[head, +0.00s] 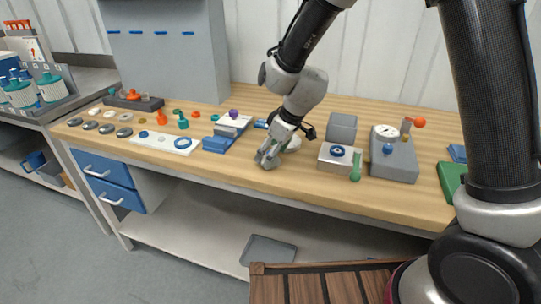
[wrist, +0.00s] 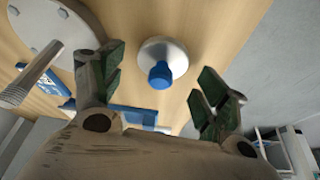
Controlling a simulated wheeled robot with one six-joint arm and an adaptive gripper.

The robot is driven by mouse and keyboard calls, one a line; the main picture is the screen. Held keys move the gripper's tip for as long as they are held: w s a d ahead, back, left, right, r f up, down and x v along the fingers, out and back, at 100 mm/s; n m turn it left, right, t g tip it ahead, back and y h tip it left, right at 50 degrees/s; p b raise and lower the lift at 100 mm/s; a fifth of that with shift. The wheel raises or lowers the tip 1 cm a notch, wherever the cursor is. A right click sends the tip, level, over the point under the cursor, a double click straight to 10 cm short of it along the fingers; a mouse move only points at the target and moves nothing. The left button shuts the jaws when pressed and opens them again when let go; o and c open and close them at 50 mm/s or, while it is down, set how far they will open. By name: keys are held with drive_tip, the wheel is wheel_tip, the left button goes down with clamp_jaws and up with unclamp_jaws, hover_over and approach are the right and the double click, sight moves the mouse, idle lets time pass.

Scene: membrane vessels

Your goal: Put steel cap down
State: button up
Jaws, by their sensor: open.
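My gripper (head: 268,158) is low over the front middle of the wooden bench in the head view. In the wrist view, its two green-padded fingers (wrist: 160,78) are spread apart with nothing gripped. A round silver piece with a blue knob (wrist: 166,56), which looks like the steel cap, shows between and beyond the fingertips, over the wood. Neither finger visibly touches it. Whether it rests flat on the bench is hard to tell. In the head view my gripper hides it.
A pale disc with a threaded rod (wrist: 52,28) is close by at upper left in the wrist view. A steel block with a blue ring (head: 338,158) and a green-handled tool (head: 356,166) stand right of my gripper. A blue-and-white block (head: 228,128) is left. The bench front edge is near.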

drive_tip(key=s+d+r+m, duration=0.2)
drive_tip(key=s+d+r, duration=0.1)
drive_tip(key=d+r, duration=0.9)
drive_tip(key=s+d+r+m+t+h, duration=0.1)
drive_tip(key=s+d+r+m, duration=0.3)
drive_tip(key=s+d, duration=0.6)
drive_tip(key=s+d+r+m+t+h, duration=0.1)
drive_tip(key=s+d+r+m, duration=0.4)
drive_tip(key=s+d, duration=0.5)
drive_tip(key=d+h, duration=0.1)
drive_tip(key=d, duration=0.1)
drive_tip(key=shift+s+d+r+m+h, duration=0.15)
drive_tip(key=shift+s+d+m+h, duration=0.15)
drive_tip(key=shift+m+h, duration=0.1)
